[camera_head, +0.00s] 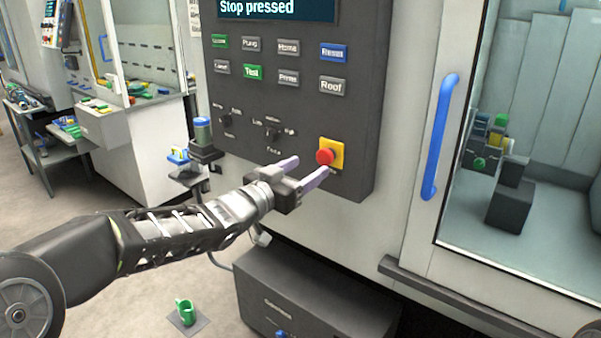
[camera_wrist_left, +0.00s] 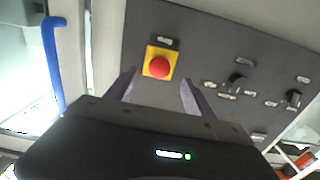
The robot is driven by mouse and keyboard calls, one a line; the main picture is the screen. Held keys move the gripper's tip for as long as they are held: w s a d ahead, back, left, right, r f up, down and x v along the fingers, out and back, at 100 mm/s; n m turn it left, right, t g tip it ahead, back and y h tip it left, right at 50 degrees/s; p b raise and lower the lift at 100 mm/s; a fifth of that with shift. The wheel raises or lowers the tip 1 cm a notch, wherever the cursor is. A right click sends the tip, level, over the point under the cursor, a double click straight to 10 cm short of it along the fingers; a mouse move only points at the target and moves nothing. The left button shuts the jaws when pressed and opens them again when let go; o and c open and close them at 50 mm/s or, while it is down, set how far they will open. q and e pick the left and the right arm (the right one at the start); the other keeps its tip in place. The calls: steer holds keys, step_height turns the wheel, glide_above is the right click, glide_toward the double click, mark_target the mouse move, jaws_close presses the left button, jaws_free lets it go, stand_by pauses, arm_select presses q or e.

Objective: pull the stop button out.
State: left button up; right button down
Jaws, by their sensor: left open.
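The stop button (camera_head: 325,157) is a red knob on a yellow square plate, low on the right side of the dark control panel (camera_head: 290,110). The panel's screen (camera_head: 275,9) reads "Stop pressed". My left gripper (camera_head: 306,170) is open and empty, just below and left of the button, fingers pointing toward the panel. In the left wrist view the button (camera_wrist_left: 160,67) lies beyond the fingertips, between the two fingers' lines and closer to the left one. The fingers appear apart from it. My right gripper does not show.
A blue door handle (camera_head: 440,135) and a glass window are right of the panel. Selector knobs (camera_head: 273,134) sit left of the button. A dark box (camera_head: 315,300) stands below the arm. A green cup-like object (camera_head: 186,312) is on the floor.

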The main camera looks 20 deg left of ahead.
mark_target(322, 159)
arm_select(q)
steer(key=x, duration=0.7)
steer(key=shift+w+d+p, duration=0.1)
steer(key=shift+w+p, duration=0.2)
steer(key=shift+p, duration=0.1)
steer(key=shift+c, duration=0.3)
steer(key=c, duration=1.2)
steer(key=shift+s, duration=0.25)
steer(key=o, duration=1.3)
steer(key=shift+c, duration=0.2)
steer(key=shift+s, duration=0.1)
